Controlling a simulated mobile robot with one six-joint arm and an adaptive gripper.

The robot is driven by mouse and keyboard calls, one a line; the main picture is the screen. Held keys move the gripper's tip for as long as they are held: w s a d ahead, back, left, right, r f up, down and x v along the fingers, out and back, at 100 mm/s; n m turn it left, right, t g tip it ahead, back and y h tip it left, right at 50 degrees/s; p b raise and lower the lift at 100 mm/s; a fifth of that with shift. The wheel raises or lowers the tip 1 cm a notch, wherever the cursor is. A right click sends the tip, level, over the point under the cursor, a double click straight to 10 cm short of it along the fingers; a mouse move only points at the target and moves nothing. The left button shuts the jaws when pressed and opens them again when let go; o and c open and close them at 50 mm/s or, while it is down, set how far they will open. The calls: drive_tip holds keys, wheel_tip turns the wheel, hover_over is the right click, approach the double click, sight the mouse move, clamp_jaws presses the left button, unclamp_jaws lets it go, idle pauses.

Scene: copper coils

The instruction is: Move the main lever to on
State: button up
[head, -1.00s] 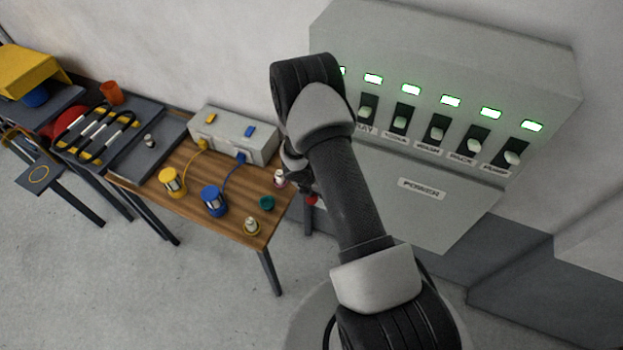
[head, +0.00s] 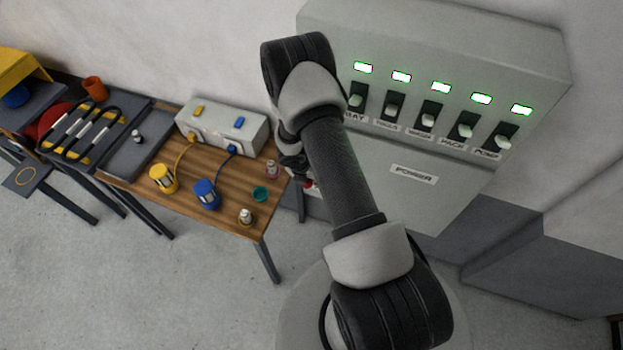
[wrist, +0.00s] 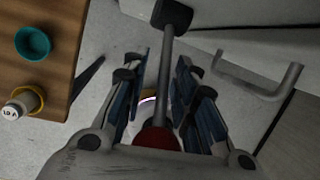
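The main lever shows in the wrist view as a grey rod (wrist: 166,75) running from a dark pivot at the top to a red knob (wrist: 157,139) near my palm. My gripper (wrist: 160,82) is open, with its fingers on both sides of the rod and knob. Gaps show between fingers and rod; whether a finger touches the knob is unclear. In the head view my arm hides most of the lever, and only a bit of red (head: 309,184) shows beside my gripper (head: 294,165), low at the left side of the grey power cabinet (head: 450,190).
The cabinet has a row of switches under lit green lamps and a POWER label (head: 414,174). A grey bar handle (wrist: 262,88) stands right of the lever.

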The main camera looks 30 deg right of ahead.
drive_tip(key=shift+r, duration=0.15)
drive_tip(key=v, duration=1.1)
drive_tip(key=shift+a+r, duration=0.25)
drive_tip(key=shift+r, duration=0.1)
